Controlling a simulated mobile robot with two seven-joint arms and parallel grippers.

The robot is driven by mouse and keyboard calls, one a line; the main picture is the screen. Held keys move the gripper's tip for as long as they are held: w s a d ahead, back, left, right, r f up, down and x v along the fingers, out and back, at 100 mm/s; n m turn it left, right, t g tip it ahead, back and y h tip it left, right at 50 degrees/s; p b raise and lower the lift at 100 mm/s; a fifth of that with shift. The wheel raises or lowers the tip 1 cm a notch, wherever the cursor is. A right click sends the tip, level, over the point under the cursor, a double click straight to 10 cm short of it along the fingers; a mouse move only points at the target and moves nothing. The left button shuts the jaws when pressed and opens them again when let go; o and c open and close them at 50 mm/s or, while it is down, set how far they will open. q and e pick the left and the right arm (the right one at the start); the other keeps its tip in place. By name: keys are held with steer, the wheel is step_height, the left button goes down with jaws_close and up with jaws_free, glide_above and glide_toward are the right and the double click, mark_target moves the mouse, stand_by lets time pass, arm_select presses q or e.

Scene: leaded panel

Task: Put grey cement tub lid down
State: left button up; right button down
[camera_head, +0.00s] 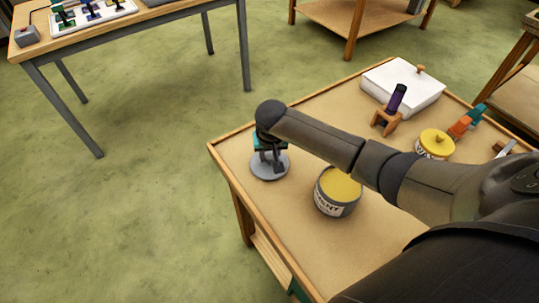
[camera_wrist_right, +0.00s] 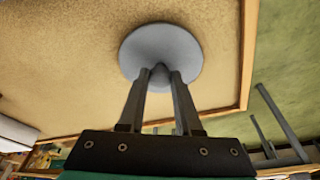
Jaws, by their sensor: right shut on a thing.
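The round grey cement tub lid (camera_head: 267,173) is at the left corner of the near table. My right gripper (camera_head: 269,156) points down and is shut on its knob. In the right wrist view the fingers (camera_wrist_right: 160,76) pinch the knob at the middle of the lid (camera_wrist_right: 161,46). The lid looks flat and at or very close to the table top; I cannot tell whether it touches. The cement tub (camera_head: 337,194) stands open to the right of the lid, with yellowish contents showing. My left gripper is not in view.
The table (camera_head: 300,115) also holds a white lidded box (camera_head: 404,88), a purple tool in a wooden stand (camera_head: 396,98), a yellow-lidded tub (camera_head: 435,143) and an orange and teal item (camera_head: 465,123). The table has a raised wooden edge. Another table (camera_head: 170,10) stands back left.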

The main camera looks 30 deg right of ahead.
mark_target(270, 173)
steer(key=c, duration=0.6)
jaws_free()
steer(key=shift+f, duration=0.1)
steer(key=p+v, duration=0.3)
steer(key=v, duration=0.9)
